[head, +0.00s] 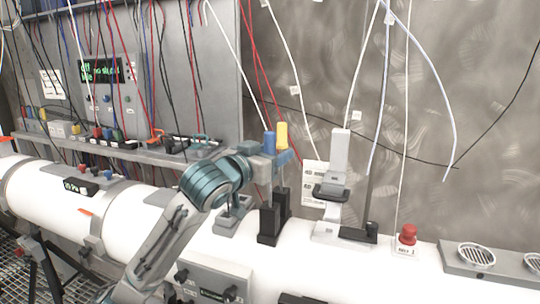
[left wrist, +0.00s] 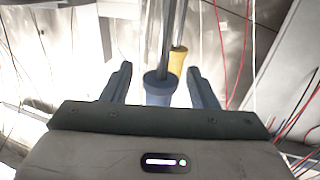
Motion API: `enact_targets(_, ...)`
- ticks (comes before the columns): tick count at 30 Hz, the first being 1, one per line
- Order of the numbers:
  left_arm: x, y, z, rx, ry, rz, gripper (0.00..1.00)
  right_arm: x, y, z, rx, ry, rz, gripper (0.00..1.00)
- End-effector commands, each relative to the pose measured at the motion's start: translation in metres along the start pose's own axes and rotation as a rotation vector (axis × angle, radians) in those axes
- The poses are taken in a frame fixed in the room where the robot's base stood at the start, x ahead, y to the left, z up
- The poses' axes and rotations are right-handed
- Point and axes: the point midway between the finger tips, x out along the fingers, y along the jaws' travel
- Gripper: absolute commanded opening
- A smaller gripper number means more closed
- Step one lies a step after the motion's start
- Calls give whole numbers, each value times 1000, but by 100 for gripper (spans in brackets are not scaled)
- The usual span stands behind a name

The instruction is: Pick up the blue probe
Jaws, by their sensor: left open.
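The blue probe (head: 269,143) stands upright, its blue handle up and its thin shaft running down toward a black holder (head: 268,224) on the white pipe. A yellow probe (head: 281,134) stands close beside it. My left gripper (head: 286,158) is at the height of the handles and hides part of them. In the left wrist view the blue handle (left wrist: 159,90) lies between the two open fingers (left wrist: 159,72), with a gap on each side. The yellow handle (left wrist: 177,60) shows just behind it, beyond the fingertips. My right gripper is not in view.
A grey-white upright device (head: 338,165) stands right of the holder, with a dark rod on a black base (head: 358,234) beside it. A red button (head: 407,235) is farther right. Cables hang around the probes. A grey panel (head: 130,90) fills the left.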

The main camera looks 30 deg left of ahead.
Motion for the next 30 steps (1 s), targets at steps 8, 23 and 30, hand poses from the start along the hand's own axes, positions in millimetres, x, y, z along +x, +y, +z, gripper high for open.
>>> enact_targets(8, 14, 0, 0, 2, 1, 0, 54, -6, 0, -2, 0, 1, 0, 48)
enact_targets(23, 14, 0, 0, 2, 2, 0, 4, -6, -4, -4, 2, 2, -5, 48)
enact_targets(30, 14, 0, -2, 2, 2, 0, 4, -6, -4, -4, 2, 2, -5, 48)
